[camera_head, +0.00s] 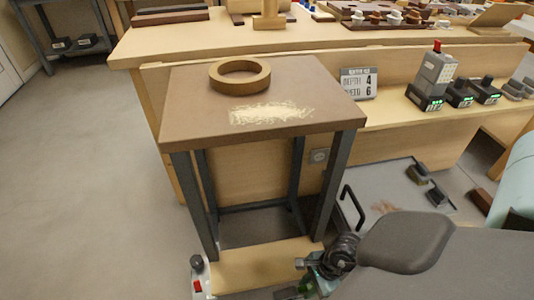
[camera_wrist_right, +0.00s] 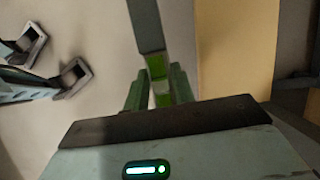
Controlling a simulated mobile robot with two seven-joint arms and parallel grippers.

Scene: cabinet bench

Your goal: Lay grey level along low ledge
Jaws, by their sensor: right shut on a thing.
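The low ledge is a pale wooden board (camera_head: 262,265) at the foot of the dark-legged stand. In the right wrist view it is the tan strip (camera_wrist_right: 235,50) to the right, apart from the level. My right gripper (camera_head: 306,272) is at the ledge's right end in the head view. In its wrist view the fingers (camera_wrist_right: 159,95) are shut on the grey level (camera_wrist_right: 147,25), which has green parts and extends away. In the head view I cannot make out the level clearly.
A grey device (camera_head: 198,275) with a red button stands by the ledge's left end. A grey panel (camera_head: 390,190) with a black handle lies to the right. The floor at left is clear.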

